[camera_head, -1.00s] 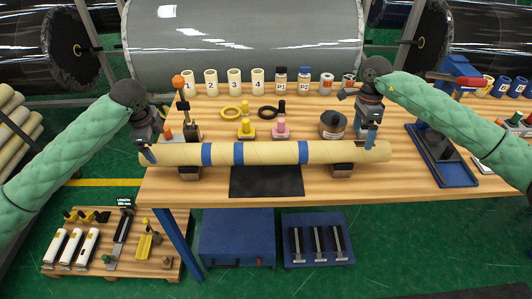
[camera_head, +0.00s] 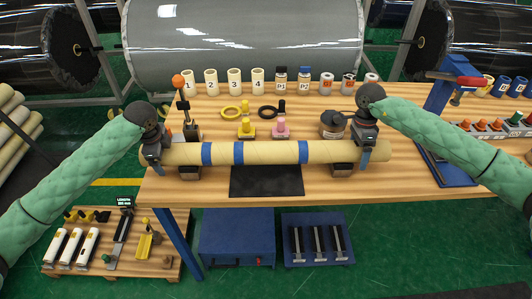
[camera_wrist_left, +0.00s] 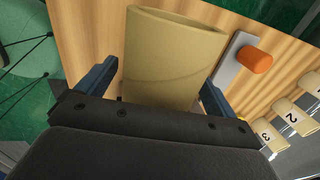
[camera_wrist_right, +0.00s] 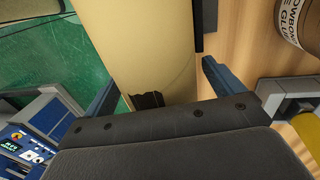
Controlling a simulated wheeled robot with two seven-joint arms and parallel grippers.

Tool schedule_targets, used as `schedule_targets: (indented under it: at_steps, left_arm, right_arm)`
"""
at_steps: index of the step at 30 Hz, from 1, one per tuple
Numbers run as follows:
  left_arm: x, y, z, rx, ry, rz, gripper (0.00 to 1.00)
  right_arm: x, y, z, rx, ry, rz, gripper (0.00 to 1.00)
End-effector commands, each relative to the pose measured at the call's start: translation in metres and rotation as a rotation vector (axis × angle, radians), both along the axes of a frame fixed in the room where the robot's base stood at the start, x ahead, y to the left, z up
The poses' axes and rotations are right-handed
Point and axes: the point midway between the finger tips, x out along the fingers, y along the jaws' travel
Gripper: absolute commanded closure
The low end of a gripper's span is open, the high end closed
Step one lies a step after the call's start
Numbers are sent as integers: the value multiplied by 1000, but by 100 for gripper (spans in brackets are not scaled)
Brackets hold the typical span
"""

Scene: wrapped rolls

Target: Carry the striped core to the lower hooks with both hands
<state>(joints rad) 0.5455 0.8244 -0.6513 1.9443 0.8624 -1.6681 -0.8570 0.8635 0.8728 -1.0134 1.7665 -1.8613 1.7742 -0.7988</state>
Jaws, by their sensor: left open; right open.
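The striped core (camera_head: 270,153) is a long tan tube with several blue bands. It lies level on two dark supports (camera_head: 343,170) near the table's front edge. My left gripper (camera_head: 156,164) is open at its left end, and in the left wrist view the fingers stand on either side of the tube (camera_wrist_left: 170,55). My right gripper (camera_head: 366,156) is open near its right end, with its fingers on either side of the tube (camera_wrist_right: 140,45) in the right wrist view. Finger contact cannot be told. I cannot make out the lower hooks.
A black mat (camera_head: 266,182) lies below the tube's middle. Behind it stand a yellow stamp-like piece (camera_head: 246,128), a pink one (camera_head: 281,128), a dark round pot (camera_head: 333,124) and numbered cups (camera_head: 234,81). An orange-knobbed post (camera_head: 181,92) stands near my left gripper. A blue tray (camera_head: 452,172) is right.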

Motion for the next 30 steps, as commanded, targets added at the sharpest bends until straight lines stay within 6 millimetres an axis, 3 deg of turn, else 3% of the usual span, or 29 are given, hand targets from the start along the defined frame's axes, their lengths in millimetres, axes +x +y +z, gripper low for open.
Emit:
schedule_targets:
  at_steps: [2, 12, 14, 30]
  left_arm:
    - [0, 0, 0, 0, 0, 0, 11]
    - [0, 0, 0, 0, 0, 0, 77]
    - [0, 0, 0, 0, 0, 0, 87]
    - [0, 0, 11, -1, -1, 0, 87]
  right_arm:
    - [0, 0, 0, 0, 0, 0, 11]
    - [0, 0, 0, 0, -1, 0, 77]
    - [0, 0, 0, 0, -1, 0, 87]
    - [1, 0, 11, 1, -2, -1, 87]
